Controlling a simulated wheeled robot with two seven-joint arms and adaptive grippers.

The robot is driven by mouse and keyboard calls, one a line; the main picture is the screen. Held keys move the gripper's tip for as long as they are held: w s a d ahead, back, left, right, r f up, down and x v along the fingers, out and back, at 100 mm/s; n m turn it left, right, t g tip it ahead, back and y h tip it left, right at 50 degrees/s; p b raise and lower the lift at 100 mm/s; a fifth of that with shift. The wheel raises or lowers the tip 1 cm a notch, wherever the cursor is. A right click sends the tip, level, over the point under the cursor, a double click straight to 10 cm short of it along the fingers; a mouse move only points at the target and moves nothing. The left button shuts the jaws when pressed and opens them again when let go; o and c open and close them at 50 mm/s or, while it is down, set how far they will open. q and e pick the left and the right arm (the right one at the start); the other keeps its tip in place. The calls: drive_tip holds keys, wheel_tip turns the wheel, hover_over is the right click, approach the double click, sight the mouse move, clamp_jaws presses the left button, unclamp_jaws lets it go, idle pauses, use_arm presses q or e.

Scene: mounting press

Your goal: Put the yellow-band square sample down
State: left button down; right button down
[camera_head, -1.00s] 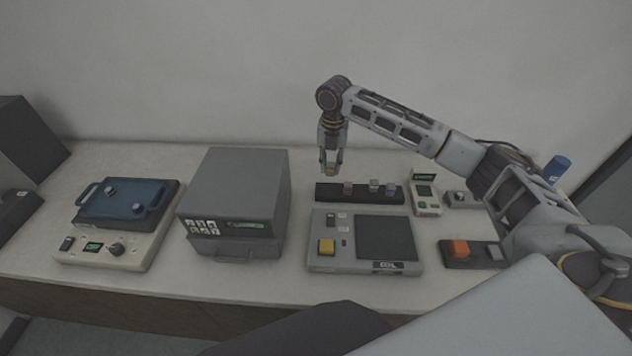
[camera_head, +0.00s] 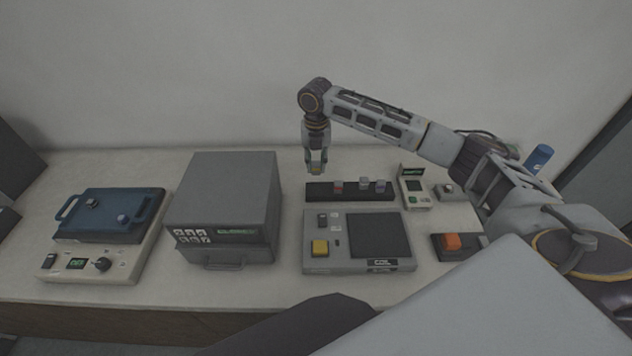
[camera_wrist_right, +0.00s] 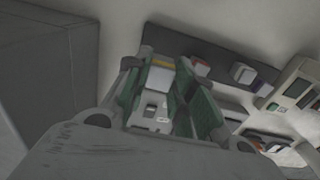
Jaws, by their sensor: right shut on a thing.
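My right gripper (camera_head: 315,168) is above the left end of the black rack (camera_head: 350,197) at the back of the table. In the right wrist view its green-lined fingers (camera_wrist_right: 172,95) are shut on the yellow-band square sample (camera_wrist_right: 160,76), a pale block with a yellow strip. The sample hangs over the rack's left part; the exact gap to the rack is hard to tell. Several other small samples stand in the rack to the right, one reddish (camera_head: 338,187) and one pale grey (camera_head: 364,183). My left gripper is not in view.
A grey press with a dark square plate and a yellow button (camera_head: 320,247) stands in front of the rack. A grey oven-like box (camera_head: 225,205) is to the left. A small meter (camera_head: 413,185) stands right of the rack. A blue-topped device (camera_head: 108,213) is far left.

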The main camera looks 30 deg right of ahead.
sight(316, 163)
drive_tip(key=shift+f, duration=1.5)
drive_tip(key=shift+f+p, duration=0.45)
drive_tip(key=shift+f, duration=2.05)
drive_tip(key=c, duration=1.2)
unclamp_jaws()
drive_tip(key=shift+f, duration=0.1)
drive_tip(key=shift+r+b, duration=0.75)
drive_tip(key=shift+r, duration=5.4)
